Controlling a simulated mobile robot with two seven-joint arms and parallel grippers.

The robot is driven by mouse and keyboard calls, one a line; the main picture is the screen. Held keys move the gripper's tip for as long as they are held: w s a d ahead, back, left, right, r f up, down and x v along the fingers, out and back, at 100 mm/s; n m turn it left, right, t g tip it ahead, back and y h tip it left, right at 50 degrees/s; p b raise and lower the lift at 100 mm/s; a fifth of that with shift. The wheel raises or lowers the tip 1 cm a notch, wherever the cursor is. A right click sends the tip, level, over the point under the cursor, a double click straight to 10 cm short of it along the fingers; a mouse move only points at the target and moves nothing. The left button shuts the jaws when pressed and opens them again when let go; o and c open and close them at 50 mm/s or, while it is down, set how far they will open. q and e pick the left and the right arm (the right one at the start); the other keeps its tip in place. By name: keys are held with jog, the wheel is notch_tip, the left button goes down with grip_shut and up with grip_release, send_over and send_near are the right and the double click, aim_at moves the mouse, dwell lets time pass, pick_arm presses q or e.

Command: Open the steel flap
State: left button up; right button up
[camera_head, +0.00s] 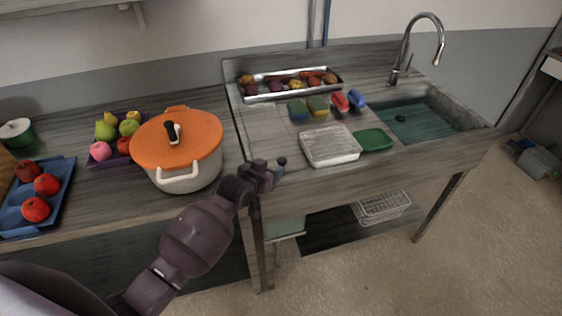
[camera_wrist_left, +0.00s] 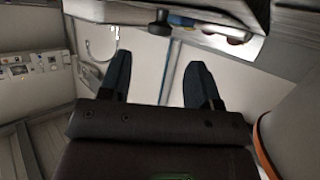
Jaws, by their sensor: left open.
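The grey counter unit (camera_head: 390,162) with the sink stands right of centre in the head view. A dark round knob (camera_head: 281,161) shows at its front left edge. In the wrist view the knob (camera_wrist_left: 159,24) sticks out from the edge of a grey panel (camera_wrist_left: 110,10) at the top. I cannot tell the flap's outline, but it looks shut. My left gripper (camera_head: 270,170) is close by the knob in the head view. In the wrist view my left gripper (camera_wrist_left: 158,82) is open and empty, its fingers apart, the knob beyond and between them. My right gripper is not in view.
An orange-lidded pot (camera_head: 180,150) stands close left of my left gripper. A wire basket (camera_head: 381,207) sits below.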

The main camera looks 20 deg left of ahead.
aim_at(280, 162)
pick_arm(q)
jog(key=shift+x, duration=3.3)
jog(key=shift+c, duration=0.5)
grip_shut()
